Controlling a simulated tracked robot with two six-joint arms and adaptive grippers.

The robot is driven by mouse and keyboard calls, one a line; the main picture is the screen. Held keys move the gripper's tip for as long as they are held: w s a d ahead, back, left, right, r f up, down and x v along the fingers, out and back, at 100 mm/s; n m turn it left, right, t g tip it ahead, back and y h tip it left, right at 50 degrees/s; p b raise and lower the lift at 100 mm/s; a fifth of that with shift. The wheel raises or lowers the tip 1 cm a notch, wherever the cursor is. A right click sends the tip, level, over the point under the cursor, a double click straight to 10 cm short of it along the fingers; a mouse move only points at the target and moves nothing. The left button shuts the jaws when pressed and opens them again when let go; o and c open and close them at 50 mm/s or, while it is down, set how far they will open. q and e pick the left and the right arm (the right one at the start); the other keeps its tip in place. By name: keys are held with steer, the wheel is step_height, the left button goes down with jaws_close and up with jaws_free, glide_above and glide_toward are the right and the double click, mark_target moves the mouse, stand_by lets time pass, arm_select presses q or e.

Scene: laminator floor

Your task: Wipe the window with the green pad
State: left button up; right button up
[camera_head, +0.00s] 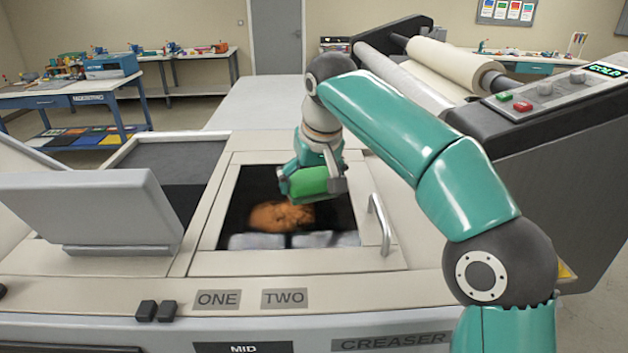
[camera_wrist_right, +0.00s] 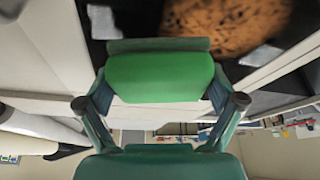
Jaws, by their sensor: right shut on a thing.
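The window (camera_head: 340,212) is a dark pane in a cream frame on the machine top, with a metal handle on its right side. A blurry orange-brown patch (camera_head: 280,216) shows in the pane; in the right wrist view it lies at the top (camera_wrist_right: 225,25). My right gripper (camera_head: 314,180) is shut on the green pad (camera_head: 304,182), over the far part of the window. The pad also fills the middle of the right wrist view (camera_wrist_right: 160,78). I cannot tell whether it touches the glass. My left gripper is not in view.
The handle (camera_head: 380,224) stands up right of the pane. A raised grey panel (camera_head: 90,210) stands at the left. A control console (camera_head: 545,100) and large rolls (camera_head: 450,66) are at the right. Labels ONE and TWO (camera_head: 284,298) lie in front.

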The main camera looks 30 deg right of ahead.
steer(key=shift+f+b, duration=0.7)
steer(key=shift+f, duration=0.2)
stand_by(0.4)
